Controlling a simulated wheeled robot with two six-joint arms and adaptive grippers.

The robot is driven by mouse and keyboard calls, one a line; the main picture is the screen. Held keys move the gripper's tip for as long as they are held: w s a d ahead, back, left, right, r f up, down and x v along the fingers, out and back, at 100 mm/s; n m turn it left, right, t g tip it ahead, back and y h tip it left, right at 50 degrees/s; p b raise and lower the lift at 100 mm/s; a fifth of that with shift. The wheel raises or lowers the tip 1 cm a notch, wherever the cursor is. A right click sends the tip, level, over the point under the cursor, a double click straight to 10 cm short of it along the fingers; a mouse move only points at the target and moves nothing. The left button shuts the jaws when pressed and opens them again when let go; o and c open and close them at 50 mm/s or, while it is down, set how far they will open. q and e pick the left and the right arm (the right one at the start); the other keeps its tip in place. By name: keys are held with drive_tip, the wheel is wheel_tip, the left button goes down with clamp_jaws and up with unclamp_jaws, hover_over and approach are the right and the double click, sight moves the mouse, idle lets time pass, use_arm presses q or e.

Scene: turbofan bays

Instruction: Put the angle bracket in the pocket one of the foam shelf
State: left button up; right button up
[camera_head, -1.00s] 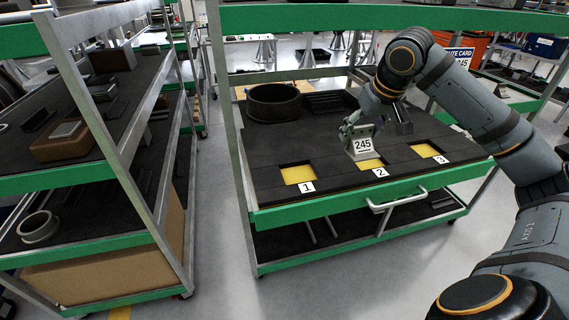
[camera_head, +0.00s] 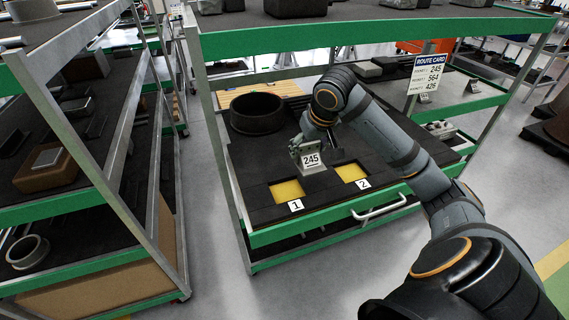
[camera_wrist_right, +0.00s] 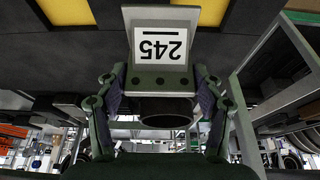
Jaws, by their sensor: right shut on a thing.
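The angle bracket (camera_head: 311,168) is a grey metal piece with a 245 label. My right gripper (camera_head: 308,145) is shut on it, above the foam shelf (camera_head: 254,165) and behind pockets one and two. In the right wrist view the bracket (camera_wrist_right: 160,78) sits between both fingers, its label upside down. Pocket one (camera_head: 288,191) is an empty yellow-floored recess marked 1, in front and slightly left of the bracket. Pocket two (camera_head: 351,172), marked 2, is empty to the right. Pocket three is hidden by my right arm. My left gripper is out of view.
A dark ring (camera_head: 257,112) stands at the back left of the shelf. A green-edged upper shelf (camera_head: 370,32) overhangs it. The route card (camera_head: 428,72) lists 245, 564 and 426. A rack (camera_head: 150,190) stands to the left, across a gap.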

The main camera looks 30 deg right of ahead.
drive_tip(key=w+a+f, duration=0.1)
drive_tip(key=w+a+f+p, duration=0.1)
drive_tip(key=a+f, duration=0.1)
drive_tip(key=w+a+f+p, duration=0.1)
drive_tip(key=a+f, duration=0.1)
drive_tip(key=shift+f, duration=0.15)
drive_tip(key=shift+w+a+f+p, duration=0.1)
drive_tip(key=shift+f+p, duration=0.2)
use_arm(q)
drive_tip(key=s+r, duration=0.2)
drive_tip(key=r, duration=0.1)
use_arm(e)
drive_tip(key=shift+f, duration=0.2)
wheel_tip(320, 180, down, 3)
drive_tip(key=shift+w+a+f+p, duration=0.1)
drive_tip(key=shift+a+p, duration=0.05)
drive_tip(key=shift+p, duration=1)
drive_tip(key=shift+f, duration=0.2)
drive_tip(key=o, duration=1.3)
drive_tip(key=shift+c, duration=0.2)
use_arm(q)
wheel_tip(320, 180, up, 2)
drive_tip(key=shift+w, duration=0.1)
